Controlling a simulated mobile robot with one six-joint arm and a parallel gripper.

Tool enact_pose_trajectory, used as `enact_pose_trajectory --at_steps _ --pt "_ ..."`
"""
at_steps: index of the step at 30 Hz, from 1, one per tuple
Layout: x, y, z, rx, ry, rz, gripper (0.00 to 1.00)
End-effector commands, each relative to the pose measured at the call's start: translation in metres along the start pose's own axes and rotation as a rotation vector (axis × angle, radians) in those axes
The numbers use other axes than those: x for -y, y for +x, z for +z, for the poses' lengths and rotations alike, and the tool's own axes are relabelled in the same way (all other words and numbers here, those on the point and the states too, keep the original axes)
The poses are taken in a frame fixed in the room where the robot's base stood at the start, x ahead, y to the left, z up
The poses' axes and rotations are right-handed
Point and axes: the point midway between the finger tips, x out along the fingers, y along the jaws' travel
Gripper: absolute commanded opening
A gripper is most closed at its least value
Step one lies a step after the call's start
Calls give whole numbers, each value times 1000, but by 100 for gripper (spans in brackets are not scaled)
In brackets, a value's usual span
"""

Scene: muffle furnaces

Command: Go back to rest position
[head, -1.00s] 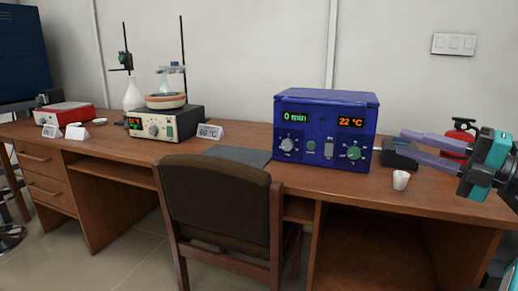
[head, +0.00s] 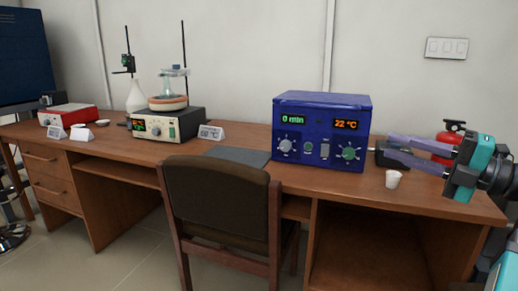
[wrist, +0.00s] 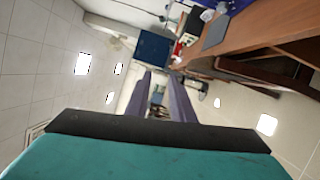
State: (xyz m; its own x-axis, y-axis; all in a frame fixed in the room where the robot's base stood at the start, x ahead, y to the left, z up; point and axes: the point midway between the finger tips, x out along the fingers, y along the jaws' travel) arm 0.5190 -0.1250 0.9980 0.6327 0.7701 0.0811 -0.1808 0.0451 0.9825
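My gripper (head: 386,144) is at the right of the head view, above the right end of the desk, pointing left toward the furnace. Its two purple fingers are apart, with nothing held between them. In the wrist view the fingers (wrist: 160,85) also stand apart, with only the distant room between them. A blue muffle furnace (head: 322,130) stands on the desk left of the gripper; its displays read 0 min and 22 °C. A small white crucible (head: 393,179) stands upright on the desk, in front of and below the fingers.
A red fire extinguisher (head: 447,145) is behind the gripper. A dark box (head: 388,156) sits right of the furnace, partly hidden by the fingers. A chair (head: 222,205) stands before the wooden desk (head: 440,197). A hot plate (head: 160,125) with glassware and a red device (head: 68,115) are further left.

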Motion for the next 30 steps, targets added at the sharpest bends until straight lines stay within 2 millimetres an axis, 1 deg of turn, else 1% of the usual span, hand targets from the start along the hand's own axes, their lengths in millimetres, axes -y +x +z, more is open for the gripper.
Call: enact_pose_trajectory --at_steps 2,8,14,20,25,30 --pt "-1 7 2 -14 18 4 22" --pt "6 24 7 -51 71 13 22" --pt "22 50 12 -102 157 23 22" --pt "49 77 13 -147 247 6 22" --pt "77 99 10 -177 322 -28 22" --pt "108 121 3 -204 396 -75 22"
